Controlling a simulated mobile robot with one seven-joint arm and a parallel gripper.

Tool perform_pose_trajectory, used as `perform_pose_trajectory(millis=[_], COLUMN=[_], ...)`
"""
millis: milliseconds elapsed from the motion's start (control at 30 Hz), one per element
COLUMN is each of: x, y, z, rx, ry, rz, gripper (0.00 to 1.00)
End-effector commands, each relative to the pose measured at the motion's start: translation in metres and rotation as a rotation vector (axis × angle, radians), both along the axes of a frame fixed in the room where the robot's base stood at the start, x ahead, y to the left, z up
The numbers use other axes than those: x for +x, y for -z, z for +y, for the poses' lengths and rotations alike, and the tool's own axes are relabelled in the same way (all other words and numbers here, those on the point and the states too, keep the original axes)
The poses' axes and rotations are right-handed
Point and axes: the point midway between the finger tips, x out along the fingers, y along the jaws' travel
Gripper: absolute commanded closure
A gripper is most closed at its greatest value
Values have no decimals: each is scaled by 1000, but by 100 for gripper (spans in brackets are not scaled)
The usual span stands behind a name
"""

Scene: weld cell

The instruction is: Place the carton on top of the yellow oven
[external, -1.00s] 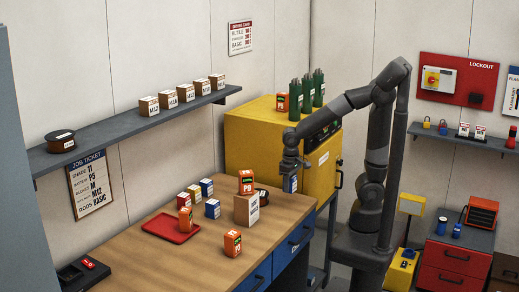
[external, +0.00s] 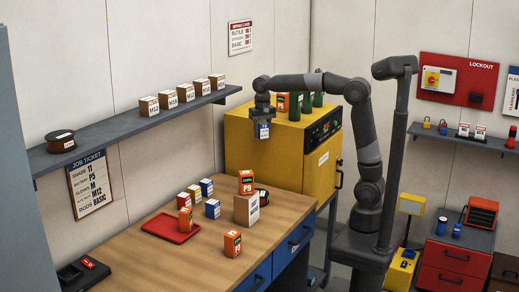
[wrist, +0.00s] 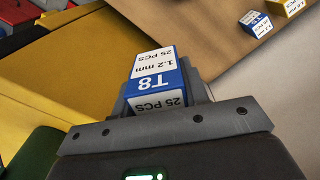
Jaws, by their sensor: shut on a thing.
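The carton (external: 264,131) is a small white and blue box marked "T8, 25 PCS, 1.2 mm". My gripper (external: 262,117) is shut on it, pointing down, and the carton hangs below the fingers. In the wrist view the carton (wrist: 157,75) sits between the fingers with its label showing. The yellow oven (external: 245,160) stands at the back, behind the bench. In the external view the carton overlaps the oven's upper left part; the exact gap between them cannot be told. Yellow oven surface (wrist: 75,75) fills the left of the wrist view.
An orange box (external: 282,102) and several green cylinders (external: 306,102) stand on the oven's top, partly hidden by my arm. The wooden bench (external: 150,262) holds a red tray (external: 165,232), small cartons and orange boxes. A wall shelf (external: 130,125) lies to the left.

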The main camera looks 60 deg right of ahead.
Motion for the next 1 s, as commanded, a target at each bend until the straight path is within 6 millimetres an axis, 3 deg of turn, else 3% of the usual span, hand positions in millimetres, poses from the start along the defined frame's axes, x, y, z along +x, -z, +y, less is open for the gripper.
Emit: perform_pose_trajectory(millis=[200,433,700,967,1000], x=[43,68,74,68,67], y=[-48,-93,-134,-153,-153], z=[-66,-138,-214,-274,-272], rx=[1,-1,1,-1,-1], ry=[208,413,619,761,758], rz=[-4,-4,-4,-3,-3], gripper=[84,84,84,84,84])
